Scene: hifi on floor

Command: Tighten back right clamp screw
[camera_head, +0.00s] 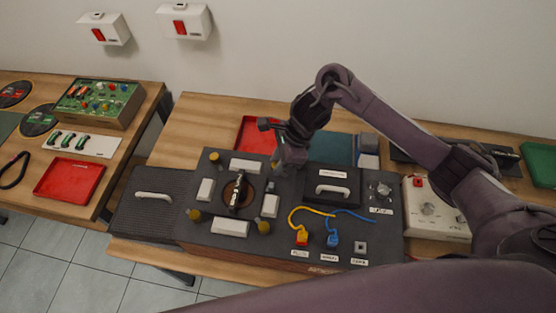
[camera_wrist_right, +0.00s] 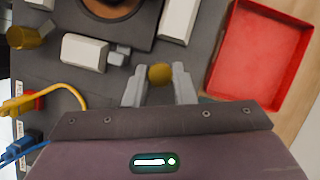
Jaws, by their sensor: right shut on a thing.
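The dark fixture panel (camera_head: 290,245) lies on the table with yellow clamp screws around a round recess (camera_head: 238,190) holding a metal part. My right gripper (camera_head: 279,163) is over the panel's back right clamp screw. In the right wrist view the yellow screw head (camera_wrist_right: 160,75) sits between the two grey fingertips, and the gripper is shut on it. The other screws stand at the back left (camera_head: 214,157), front left (camera_head: 194,215) and front right (camera_head: 263,227). My left gripper is not in view.
Yellow and blue cables (camera_head: 335,213) run along the panel's front. A red tray (camera_head: 252,133) lies behind, also in the right wrist view (camera_wrist_right: 240,85). A grey handled cover (camera_head: 150,215) is at left.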

